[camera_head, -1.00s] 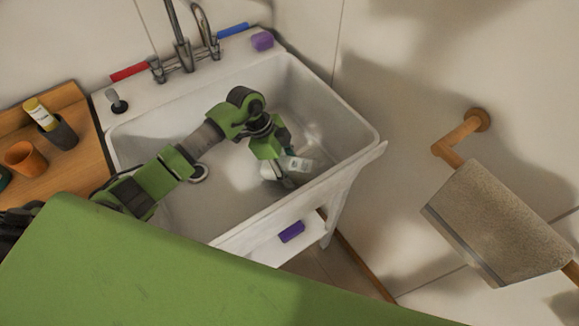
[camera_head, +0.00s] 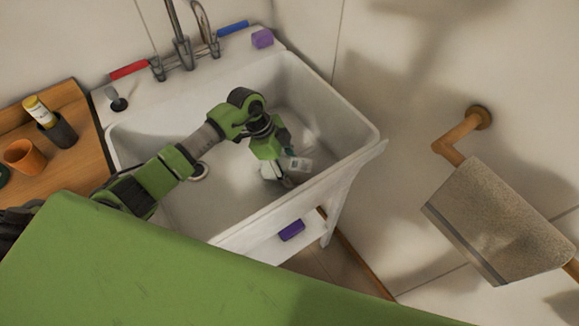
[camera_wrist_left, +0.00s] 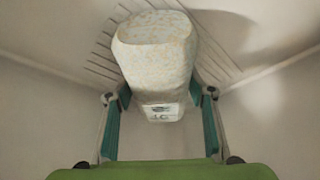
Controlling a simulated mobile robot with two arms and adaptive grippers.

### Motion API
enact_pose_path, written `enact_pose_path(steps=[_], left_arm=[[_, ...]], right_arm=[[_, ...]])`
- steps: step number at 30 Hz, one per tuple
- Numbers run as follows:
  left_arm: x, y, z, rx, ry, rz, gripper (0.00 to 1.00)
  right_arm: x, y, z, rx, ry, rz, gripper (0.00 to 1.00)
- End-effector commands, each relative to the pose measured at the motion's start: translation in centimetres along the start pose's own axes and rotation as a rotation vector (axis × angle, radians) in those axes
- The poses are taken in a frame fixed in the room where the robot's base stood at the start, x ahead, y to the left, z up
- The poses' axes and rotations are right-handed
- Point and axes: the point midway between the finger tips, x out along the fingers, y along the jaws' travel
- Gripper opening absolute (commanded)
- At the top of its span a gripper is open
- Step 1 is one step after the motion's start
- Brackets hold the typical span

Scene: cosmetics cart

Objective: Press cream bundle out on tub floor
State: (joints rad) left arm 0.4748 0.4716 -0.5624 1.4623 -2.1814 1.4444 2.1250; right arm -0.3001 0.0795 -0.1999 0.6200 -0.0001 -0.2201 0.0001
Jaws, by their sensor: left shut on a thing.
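The cream bundle (camera_wrist_left: 158,52) is a pale, speckled, rounded block with a small printed label on its near end. It is between the teal fingers of my left gripper (camera_wrist_left: 160,92), which is shut on it. In the head view, the left gripper (camera_head: 282,172) points down inside the white tub (camera_head: 225,213), toward its right part, with the bundle (camera_head: 299,164) partly hidden by the fingers. I cannot tell whether the bundle touches the tub floor. Ribbed grooves of the tub show behind it in the wrist view. My right gripper is not in view.
The tub walls surround the left gripper, and the right wall is close. A wooden counter (camera_head: 75,98) with cups stands left. A towel (camera_head: 498,222) hangs on the right wall.

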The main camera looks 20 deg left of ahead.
Motion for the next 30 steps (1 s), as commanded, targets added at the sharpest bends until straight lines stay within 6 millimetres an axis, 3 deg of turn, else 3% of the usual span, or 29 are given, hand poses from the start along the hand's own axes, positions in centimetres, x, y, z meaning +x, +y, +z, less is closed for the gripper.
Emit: enact_pose_path(steps=[30], left_arm=[[0.24,0.30,0.19,-0.001,-0.005,0.007,0.32]], right_arm=[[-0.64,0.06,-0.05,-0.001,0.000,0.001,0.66]])
